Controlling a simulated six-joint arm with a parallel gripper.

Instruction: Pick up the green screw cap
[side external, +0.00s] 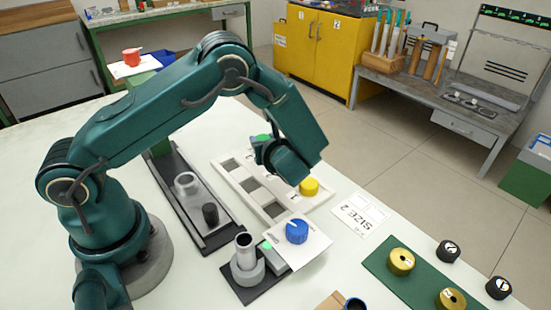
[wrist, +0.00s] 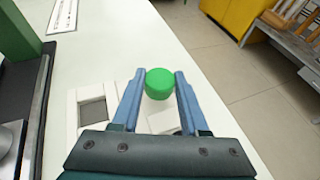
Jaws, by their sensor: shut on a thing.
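The green screw cap (wrist: 159,83) is a bright green round cap between the two blue fingertips of my gripper (wrist: 158,88) in the wrist view. The fingers touch it on both sides, so my gripper is shut on it. In the side external view, a little of the green cap (side external: 263,138) shows at the far side of my gripper, mostly hidden by it. My gripper is over the far end of the white slotted tray (side external: 232,183). I cannot tell how high the cap is above the tray.
A yellow cap (side external: 309,186) sits on the tray's right side. A blue cap (side external: 297,231) sits on a white card in front. Gold discs lie on a green mat (side external: 425,287) at the right. A black rail with metal parts (side external: 187,184) lies left of the tray.

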